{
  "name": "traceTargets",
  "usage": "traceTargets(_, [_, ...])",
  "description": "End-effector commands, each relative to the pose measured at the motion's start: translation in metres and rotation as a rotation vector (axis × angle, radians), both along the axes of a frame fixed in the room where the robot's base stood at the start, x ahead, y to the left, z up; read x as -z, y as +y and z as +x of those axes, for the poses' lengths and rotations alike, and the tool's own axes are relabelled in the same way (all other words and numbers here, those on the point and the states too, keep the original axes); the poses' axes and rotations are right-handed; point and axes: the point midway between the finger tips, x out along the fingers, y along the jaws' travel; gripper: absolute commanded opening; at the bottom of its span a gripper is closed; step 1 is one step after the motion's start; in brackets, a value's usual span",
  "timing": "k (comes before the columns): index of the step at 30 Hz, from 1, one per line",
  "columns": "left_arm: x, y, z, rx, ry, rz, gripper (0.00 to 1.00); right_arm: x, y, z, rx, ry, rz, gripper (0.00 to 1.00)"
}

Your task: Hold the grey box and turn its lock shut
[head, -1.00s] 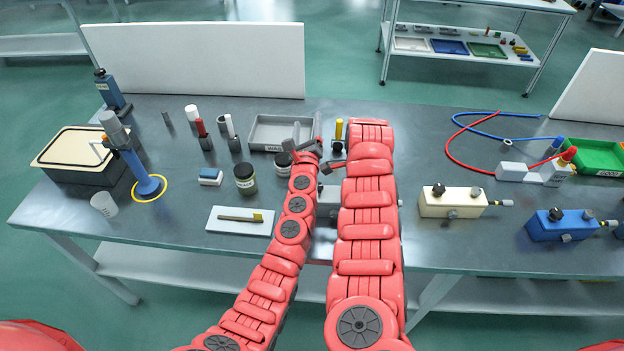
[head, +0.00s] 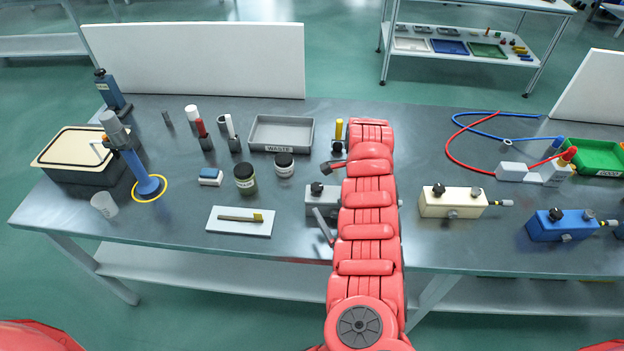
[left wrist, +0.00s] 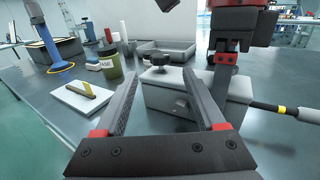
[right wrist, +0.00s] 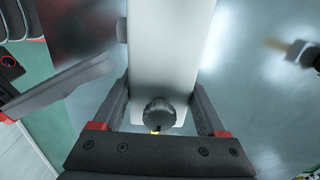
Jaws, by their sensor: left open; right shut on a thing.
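The grey box (head: 316,203) sits on the table, mostly hidden behind my right arm in the head view. In the left wrist view the box (left wrist: 185,95) has a black knob (left wrist: 160,76) on its top left and a cable at its right. My right gripper (right wrist: 160,88) is shut across the box, fingers on both sides, beside a round dark knob (right wrist: 160,112). My left gripper (head: 325,226) is open just in front of the box; its fingers (left wrist: 161,82) frame the box's left part, apparently apart from it. The right fingertips are hidden in the head view.
A cream box (head: 450,203) and a blue box (head: 560,226) stand to the right. Bare table lies between the white tray and the grey box.

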Motion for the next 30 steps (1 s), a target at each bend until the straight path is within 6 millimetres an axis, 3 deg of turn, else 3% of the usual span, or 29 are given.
traceTargets(18, [0.000, 0.049, 0.096, 0.000, 0.001, 0.007, 0.72, 0.000, 0.000, 0.000, 0.000, -0.001, 0.000, 0.00])
traceTargets(30, [0.000, 0.053, 0.105, 0.001, 0.001, 0.007, 0.72, 0.000, 0.000, 0.000, 0.000, -0.001, 0.000, 0.00])
